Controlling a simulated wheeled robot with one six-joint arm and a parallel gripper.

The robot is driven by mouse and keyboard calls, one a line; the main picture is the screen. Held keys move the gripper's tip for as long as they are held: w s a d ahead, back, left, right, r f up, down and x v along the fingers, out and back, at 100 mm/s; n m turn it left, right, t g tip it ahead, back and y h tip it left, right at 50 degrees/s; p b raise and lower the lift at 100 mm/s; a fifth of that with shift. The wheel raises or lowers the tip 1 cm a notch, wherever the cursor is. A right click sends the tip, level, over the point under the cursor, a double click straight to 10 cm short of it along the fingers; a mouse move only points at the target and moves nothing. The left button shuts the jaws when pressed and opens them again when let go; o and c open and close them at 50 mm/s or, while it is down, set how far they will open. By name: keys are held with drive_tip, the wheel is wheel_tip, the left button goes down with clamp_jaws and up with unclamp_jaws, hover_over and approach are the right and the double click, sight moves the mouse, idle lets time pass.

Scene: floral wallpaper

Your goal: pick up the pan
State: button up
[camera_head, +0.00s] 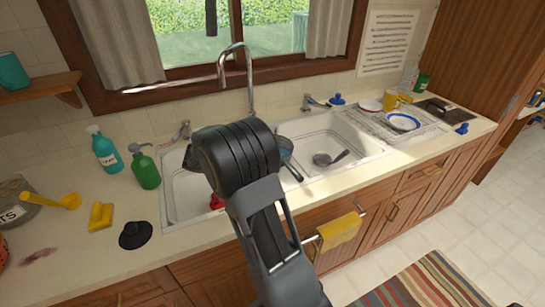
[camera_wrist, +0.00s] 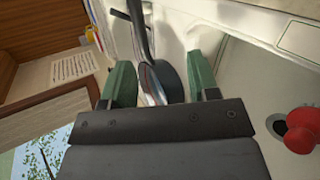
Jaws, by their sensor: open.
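The pan (camera_head: 285,146) is dark with a bluish inner side and sits in the sink area, partly hidden behind my arm in the head view. Its thin handle points toward the front edge. In the wrist view the dark pan (camera_wrist: 171,80) shows between the two green fingers of my gripper (camera_wrist: 160,62). The fingers are apart, with visible space beside the pan. Whether either finger touches the pan cannot be told.
The tall faucet (camera_head: 249,80) rises behind my arm. Soap bottles (camera_head: 145,168) stand left; a dish rack (camera_head: 385,126) with dishes stands right.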

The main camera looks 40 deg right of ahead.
drive_tip(key=w+d+f+g+h, duration=0.1)
drive_tip(key=w+d+f+h, duration=0.3)
drive_tip(key=d, duration=0.1)
drive_tip(key=shift+m, duration=0.3)
drive_tip(key=p+x, duration=0.1)
drive_tip(key=x, duration=0.3)
drive_tip(key=p+x, duration=0.1)
drive_tip(key=x, duration=0.4)
drive_tip(key=p+x, duration=0.1)
drive_tip(key=x, duration=0.3)
drive_tip(key=shift+s+d+r, duration=0.2)
drive_tip(key=shift+s, duration=0.2)
drive_tip(key=shift+c, duration=0.3)
clamp_jaws()
drive_tip(key=shift+r, duration=0.1)
